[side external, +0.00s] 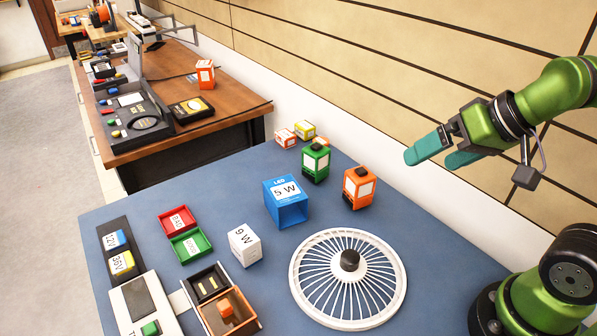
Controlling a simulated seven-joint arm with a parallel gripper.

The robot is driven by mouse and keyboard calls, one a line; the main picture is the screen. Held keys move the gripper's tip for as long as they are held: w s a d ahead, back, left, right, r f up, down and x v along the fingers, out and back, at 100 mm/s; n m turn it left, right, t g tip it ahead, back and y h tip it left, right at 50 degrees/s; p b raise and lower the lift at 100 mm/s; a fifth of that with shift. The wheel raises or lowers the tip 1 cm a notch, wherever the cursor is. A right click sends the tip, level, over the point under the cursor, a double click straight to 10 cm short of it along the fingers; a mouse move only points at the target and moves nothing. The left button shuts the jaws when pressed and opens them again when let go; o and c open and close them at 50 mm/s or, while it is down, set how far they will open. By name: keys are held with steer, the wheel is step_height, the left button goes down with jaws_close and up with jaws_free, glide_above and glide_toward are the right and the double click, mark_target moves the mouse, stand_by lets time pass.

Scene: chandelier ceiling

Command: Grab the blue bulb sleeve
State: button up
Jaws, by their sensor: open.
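The blue bulb sleeve (292,208) is a blue open-fronted box labelled "LED 5 W". It stands on the blue-grey table, left of the green box and above the white round grille in the picture. My gripper (424,157) is at the upper right, raised above the table. Its two teal fingers point left and are apart, with nothing between them. It is well clear of the blue sleeve. The inside of the sleeve shows blue and looks empty, though its depth is hard to see.
A green box (315,162) and an orange box (358,188) stand right of the sleeve. A white "9 W" box (244,245) stands in front-left, and a white round grille (312,290) lies in front. Red (164,221) and green (174,248) trays lie left.

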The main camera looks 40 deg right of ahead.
steer(key=n+g+h, duration=0.2)
steer(key=g, duration=0.5)
glide_above(285, 189)
steer(key=shift+f, duration=3.25)
steer(key=f, duration=1.1)
steer(key=shift+w+d, duration=0.15)
steer(key=shift+w, duration=0.25)
steer(key=shift+s+a+f, duration=0.1)
steer(key=shift+s+f, duration=0.1)
steer(key=shift+f, duration=1.15)
steer(key=shift+s+a+f, duration=0.1)
steer(key=shift+s+f, duration=0.1)
steer(key=shift+f, duration=1.1)
steer(key=c, duration=0.9)
